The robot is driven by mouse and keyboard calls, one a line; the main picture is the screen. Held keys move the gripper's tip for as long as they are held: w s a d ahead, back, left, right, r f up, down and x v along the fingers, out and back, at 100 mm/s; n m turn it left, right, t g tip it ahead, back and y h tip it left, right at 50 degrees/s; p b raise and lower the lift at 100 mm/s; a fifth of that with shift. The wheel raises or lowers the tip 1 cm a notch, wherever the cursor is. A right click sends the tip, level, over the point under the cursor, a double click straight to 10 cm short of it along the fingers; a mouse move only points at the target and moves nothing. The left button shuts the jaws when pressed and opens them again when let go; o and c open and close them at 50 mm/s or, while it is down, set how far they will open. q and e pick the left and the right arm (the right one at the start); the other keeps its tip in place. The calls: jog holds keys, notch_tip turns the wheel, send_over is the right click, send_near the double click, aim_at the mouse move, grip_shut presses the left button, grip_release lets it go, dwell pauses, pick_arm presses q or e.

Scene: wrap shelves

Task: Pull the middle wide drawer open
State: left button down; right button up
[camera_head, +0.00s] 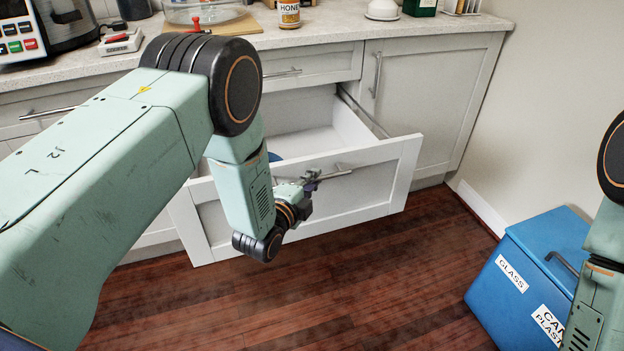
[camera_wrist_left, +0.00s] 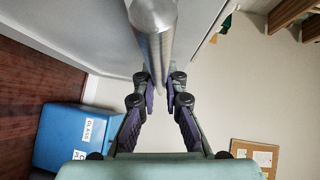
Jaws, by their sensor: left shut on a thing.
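The middle wide drawer (camera_head: 370,190) is pulled well out of the white cabinet, and its pale inside shows behind the front. Its metal bar handle (camera_head: 338,173) runs across the front panel. My left gripper (camera_head: 312,181) is shut on this handle. In the left wrist view the handle (camera_wrist_left: 153,35) runs between the fingers of my left gripper (camera_wrist_left: 160,92). Something blue lies in the drawer, mostly hidden behind my left arm. Of my right arm only part shows at the right edge; its gripper is out of view.
The counter (camera_head: 340,25) above holds a honey jar (camera_head: 289,13), a glass bowl and other items. A shut drawer (camera_head: 310,66) sits above the open one, and a cabinet door (camera_head: 420,95) is at right. A blue recycling bin (camera_head: 530,275) stands on the wooden floor at right.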

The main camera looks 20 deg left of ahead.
pick_arm(q)
jog(key=shift+d+r, duration=0.1)
dwell(0.4)
jog(key=c, duration=1.4)
grip_release()
jog(key=shift+s, duration=0.15)
jog(key=v, duration=1.2)
